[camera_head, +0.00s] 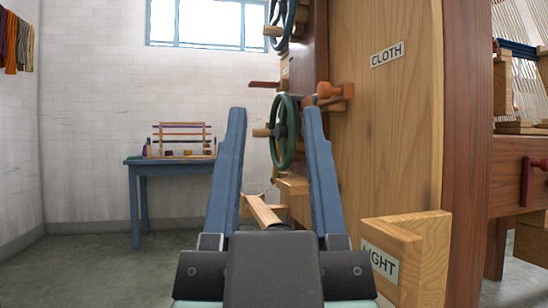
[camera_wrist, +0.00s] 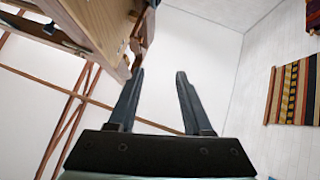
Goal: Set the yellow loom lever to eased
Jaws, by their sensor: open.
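I cannot make out a yellow lever for certain in either view. The loom's wooden side panel (camera_head: 385,150) stands at right of centre in the head view and bears a label CLOTH. My gripper (camera_head: 274,112) is open and empty in front of the loom's edge, its two blue fingers wide apart. In the wrist view my gripper (camera_wrist: 160,74) is also open, with only pale wall between the fingers. A dark red bar (camera_head: 264,84) sticks out leftward above.
A wooden block (camera_head: 415,240) with a partly cut label juts out low at right. A blue table (camera_head: 170,165) with a small rack stands at the back left. Another loom frame (camera_head: 520,170) is at far right. The floor (camera_head: 90,275) at left is clear.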

